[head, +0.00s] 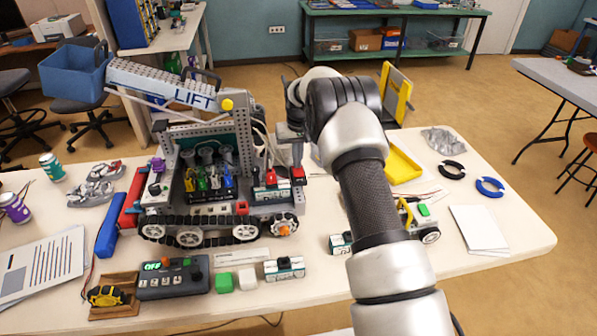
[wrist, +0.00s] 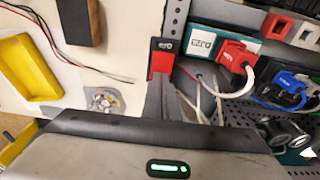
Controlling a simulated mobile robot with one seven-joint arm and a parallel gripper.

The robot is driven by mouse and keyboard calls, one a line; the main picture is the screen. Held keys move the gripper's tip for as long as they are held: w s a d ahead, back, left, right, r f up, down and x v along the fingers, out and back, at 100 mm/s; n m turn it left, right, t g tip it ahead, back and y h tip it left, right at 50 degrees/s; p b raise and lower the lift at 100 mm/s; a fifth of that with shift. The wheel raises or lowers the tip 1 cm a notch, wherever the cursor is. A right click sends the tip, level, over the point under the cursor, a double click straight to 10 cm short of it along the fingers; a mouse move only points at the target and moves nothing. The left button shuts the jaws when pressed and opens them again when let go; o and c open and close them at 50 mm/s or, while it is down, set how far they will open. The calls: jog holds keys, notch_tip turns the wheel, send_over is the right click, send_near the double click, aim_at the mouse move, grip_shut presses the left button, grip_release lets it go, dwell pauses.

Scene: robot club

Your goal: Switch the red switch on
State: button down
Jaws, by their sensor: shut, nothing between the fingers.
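The red switch (wrist: 162,62), a narrow red block with a black part bearing white lettering, shows at the upper middle of the wrist view. In the head view, the red switch (head: 298,174) is at the right side of the tracked robot model (head: 215,165), partly covered by my gripper. My gripper (head: 296,160) points down just above it, shut and empty. In the wrist view, the grey fingertips of my gripper (wrist: 160,84) lie at the near end of the red block. I cannot tell whether they touch it or which way the switch is set.
A teal-and-white module (wrist: 205,42) with a red plug (wrist: 232,54) and white cable sits close right of the switch. A yellow tray (head: 402,165) lies right of my arm. A control box (head: 173,280) reading OFF stands at the table's front left.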

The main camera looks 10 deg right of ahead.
jog(key=shift+f, duration=0.2)
notch_tip(320, 180, up, 7)
jog(key=p, duration=0.3)
dwell(0.6)
jog(key=shift+r, duration=0.1)
jog(key=s+r+t, duration=0.1)
jog(key=s+r, duration=0.9)
jog(key=r, duration=0.3)
jog(key=s+r+t, duration=0.1)
jog(key=s+r, duration=0.9)
jog(key=r, duration=0.3)
jog(key=s+t, duration=0.1)
jog(key=s, duration=2.3)
jog(key=shift+s+f+t+p, duration=0.35)
jog(key=shift+s+t, duration=0.05)
